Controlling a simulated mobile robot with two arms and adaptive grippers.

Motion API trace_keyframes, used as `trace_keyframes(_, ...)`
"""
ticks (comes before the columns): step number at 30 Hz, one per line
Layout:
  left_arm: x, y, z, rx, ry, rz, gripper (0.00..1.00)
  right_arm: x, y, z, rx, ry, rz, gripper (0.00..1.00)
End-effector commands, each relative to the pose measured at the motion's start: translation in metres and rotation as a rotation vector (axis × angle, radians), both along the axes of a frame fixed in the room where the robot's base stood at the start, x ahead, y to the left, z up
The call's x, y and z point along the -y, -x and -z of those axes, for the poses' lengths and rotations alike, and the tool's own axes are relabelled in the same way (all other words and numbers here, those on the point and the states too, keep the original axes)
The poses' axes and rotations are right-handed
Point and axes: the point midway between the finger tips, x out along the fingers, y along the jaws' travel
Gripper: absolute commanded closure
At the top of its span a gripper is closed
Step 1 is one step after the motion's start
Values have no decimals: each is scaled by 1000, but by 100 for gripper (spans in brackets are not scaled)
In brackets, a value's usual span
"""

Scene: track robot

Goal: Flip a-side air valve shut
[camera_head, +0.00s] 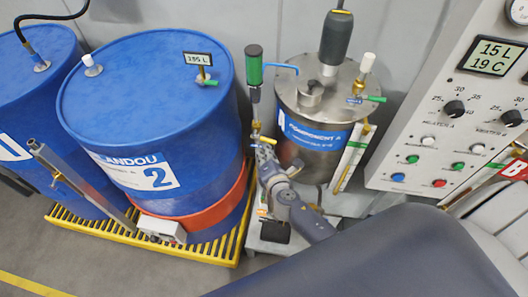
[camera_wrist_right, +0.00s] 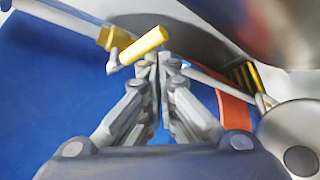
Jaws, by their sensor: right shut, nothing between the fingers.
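A small valve with a yellow lever (camera_head: 267,140) is on the vertical line below the green cylinder, between the blue drum and the steel Component A tank (camera_head: 345,100). The lever (camera_wrist_right: 144,45) is large in the right wrist view, slanting up to the right, with a brass-coloured fitting behind it at upper left. My right gripper (camera_head: 265,157) is just below the lever in the head view. Its fingertips (camera_wrist_right: 160,62) are together and empty, close to the lever's right end; I cannot tell whether they touch it. My left gripper is in neither view.
A blue drum marked 2 (camera_head: 140,85) stands close on the left, on a yellow grating (camera_head: 222,245). The green cylinder (camera_head: 254,66) rises above the valve. A blue lever (camera_head: 283,68) is beside it. A control panel (camera_head: 425,130) stands at right.

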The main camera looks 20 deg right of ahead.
Motion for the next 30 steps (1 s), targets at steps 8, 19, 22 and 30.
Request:
trace_keyframes(8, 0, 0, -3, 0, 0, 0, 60, -8, -5, -5, 1, -1, 0, 100)
trace_keyframes(19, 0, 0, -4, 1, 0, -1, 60, -13, -9, -7, 1, 0, -1, 100)
trace_keyframes(22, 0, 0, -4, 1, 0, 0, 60, -13, -9, -6, 1, 0, -1, 100)
trace_keyframes(30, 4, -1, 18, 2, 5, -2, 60, -4, -15, 16, 1, 1, -1, 100)
